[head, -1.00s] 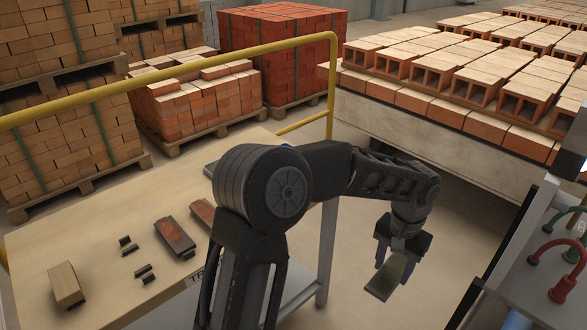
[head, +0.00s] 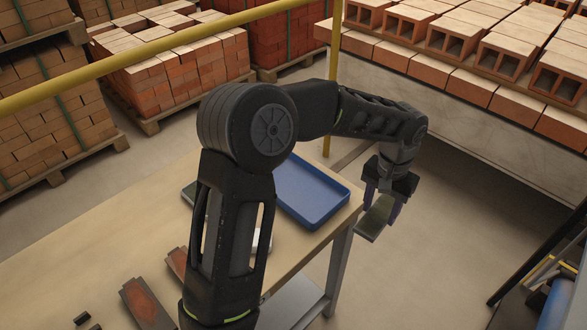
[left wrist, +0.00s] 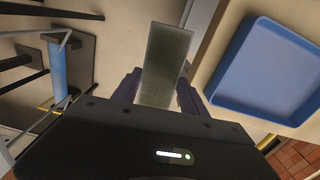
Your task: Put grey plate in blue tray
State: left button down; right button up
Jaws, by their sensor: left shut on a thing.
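My left gripper (head: 384,196) is shut on the grey plate (head: 374,222), a flat grey-green slab. It holds the plate in the air beyond the right edge of the table, to the right of the blue tray. The plate also shows between the fingers in the left wrist view (left wrist: 165,60). The blue tray (head: 338,199) lies on the table's far right corner, partly hidden by my arm. In the left wrist view the blue tray (left wrist: 216,88) is to the right of the plate, apart from it, and looks empty. My right gripper is not in view.
The table (head: 100,265) holds dark reddish bricks (head: 146,303) at its near side. A yellow rail (head: 160,45) runs behind the table. Stacks of bricks on pallets (head: 170,75) and a bench of hollow bricks (head: 470,90) stand beyond. Open floor lies right of the table.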

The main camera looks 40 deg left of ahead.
pick_arm(q)
jog(key=shift+w+a+r, duration=0.15)
jog(key=shift+w+a, duration=0.1)
jog(key=shift+w, duration=0.05)
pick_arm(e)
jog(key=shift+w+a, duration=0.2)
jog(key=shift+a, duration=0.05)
pick_arm(q)
jog(key=shift+s+d, duration=0.1)
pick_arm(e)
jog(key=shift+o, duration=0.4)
